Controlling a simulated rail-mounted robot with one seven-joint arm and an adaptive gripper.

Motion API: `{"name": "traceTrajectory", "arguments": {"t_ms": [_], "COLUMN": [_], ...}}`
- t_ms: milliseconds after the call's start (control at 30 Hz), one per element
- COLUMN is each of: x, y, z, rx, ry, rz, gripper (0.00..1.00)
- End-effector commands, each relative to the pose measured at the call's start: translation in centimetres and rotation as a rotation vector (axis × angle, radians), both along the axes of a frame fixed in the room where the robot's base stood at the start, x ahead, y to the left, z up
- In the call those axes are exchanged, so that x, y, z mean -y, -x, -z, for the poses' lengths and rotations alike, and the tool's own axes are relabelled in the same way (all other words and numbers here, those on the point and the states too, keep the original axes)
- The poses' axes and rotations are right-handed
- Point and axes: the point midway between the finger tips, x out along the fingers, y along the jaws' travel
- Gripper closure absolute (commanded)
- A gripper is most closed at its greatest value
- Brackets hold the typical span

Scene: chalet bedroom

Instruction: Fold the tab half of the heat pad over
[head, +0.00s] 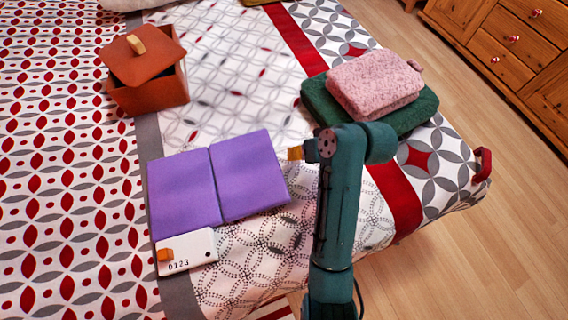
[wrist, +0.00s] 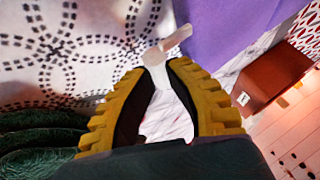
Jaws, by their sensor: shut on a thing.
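The purple heat pad lies open on the bed in the head view, its left half (head: 183,192) and right half (head: 249,176) side by side with a seam between them. The right half, nearer my gripper, looks flat. My gripper (head: 296,153) is at the pad's right edge. In the wrist view, my gripper's yellow fingers (wrist: 160,66) close on a pale tab (wrist: 176,40) beside the purple pad (wrist: 225,28). In the head view the tab is hidden by the gripper.
A white card marked 0123 (head: 196,254) lies just in front of the left half. A terracotta box with a tilted lid (head: 150,88) stands at the back left. A pink towel (head: 372,85) on a green one (head: 415,113) lies behind my arm. Patterned bedding behind the pad is clear.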

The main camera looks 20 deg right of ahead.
Motion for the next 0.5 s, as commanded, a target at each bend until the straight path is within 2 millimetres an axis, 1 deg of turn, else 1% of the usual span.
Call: {"name": "traceTrajectory", "arguments": {"t_ms": [33, 133, 200, 367, 500], "x": [-0.2, -0.3, -0.4, -0.3, -0.3], "y": [0.0, 0.0, 0.0, 0.0, 0.0], "z": [-2.0, -3.1, -3.3, -2.9, -3.1], "rx": [0.001, 0.001, 0.002, 0.002, 0.002], "ry": [0.018, 0.052, 0.067, 0.072, 0.072], "rz": [-0.004, -0.002, -0.002, -0.001, -0.001], "gripper": [0.96, 0.97, 1.0, 1.0, 1.0]}}
